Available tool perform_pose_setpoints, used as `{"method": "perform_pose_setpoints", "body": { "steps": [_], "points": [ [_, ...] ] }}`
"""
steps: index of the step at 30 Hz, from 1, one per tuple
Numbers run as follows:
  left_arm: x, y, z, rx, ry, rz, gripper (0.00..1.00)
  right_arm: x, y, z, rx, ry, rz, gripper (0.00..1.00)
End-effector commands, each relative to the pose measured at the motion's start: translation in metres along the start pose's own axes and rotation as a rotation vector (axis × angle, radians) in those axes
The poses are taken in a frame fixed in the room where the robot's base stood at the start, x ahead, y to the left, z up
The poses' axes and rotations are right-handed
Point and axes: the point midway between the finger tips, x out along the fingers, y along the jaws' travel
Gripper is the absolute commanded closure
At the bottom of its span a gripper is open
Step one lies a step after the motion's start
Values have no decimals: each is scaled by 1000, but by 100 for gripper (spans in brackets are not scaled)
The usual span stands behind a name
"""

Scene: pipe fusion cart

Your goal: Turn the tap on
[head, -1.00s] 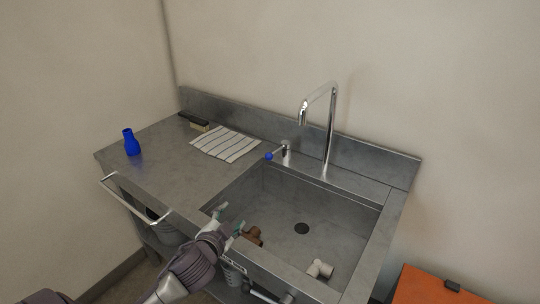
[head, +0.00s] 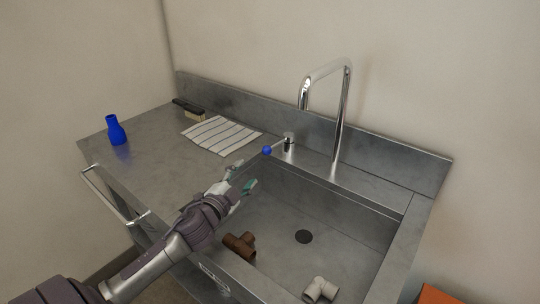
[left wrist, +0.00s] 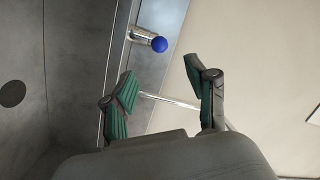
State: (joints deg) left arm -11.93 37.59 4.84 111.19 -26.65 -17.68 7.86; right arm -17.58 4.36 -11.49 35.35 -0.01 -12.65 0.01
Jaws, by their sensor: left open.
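The tap's tall chrome spout (head: 342,110) rises behind the sink. Its lever handle, tipped with a blue ball (head: 267,151), sits left of the spout and points left. My left gripper (head: 243,176) is open and empty, short of the blue ball and a little to its lower left. In the left wrist view the blue ball (left wrist: 159,45) shows beyond the two green-padded fingers (left wrist: 165,95), apart from them. My right gripper is not seen.
The steel sink (head: 411,232) holds a brown pipe fitting (head: 240,245) and a white pipe fitting (head: 320,289). A striped cloth (head: 221,135), a brush (head: 190,109) and a blue bottle (head: 116,130) are on the counter left. A front rail (head: 108,196) sticks out.

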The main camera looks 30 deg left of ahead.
Motion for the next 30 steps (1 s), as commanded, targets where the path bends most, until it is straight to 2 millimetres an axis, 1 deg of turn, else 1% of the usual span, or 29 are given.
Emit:
{"method": "perform_pose_setpoints", "body": {
  "steps": [1, 5, 8, 15, 21, 25, 30],
  "points": [
    [2, 3, 2, 0, 1, 0, 43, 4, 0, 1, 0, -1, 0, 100],
    [13, 1, 1, 0, 1, -2, 43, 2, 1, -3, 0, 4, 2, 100],
    [28, 0, 0, 1, 1, -3, 43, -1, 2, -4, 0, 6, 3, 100],
    [74, 0, 1, -2, -1, -3, 43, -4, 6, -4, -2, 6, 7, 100],
    [109, 1, 1, -2, 0, -2, 43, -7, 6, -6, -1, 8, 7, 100],
    [126, 2, 2, -1, -1, -2, 43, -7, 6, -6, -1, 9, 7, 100],
    [136, 2, 1, -1, 0, 0, 43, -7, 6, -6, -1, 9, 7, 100]
  ]
}}
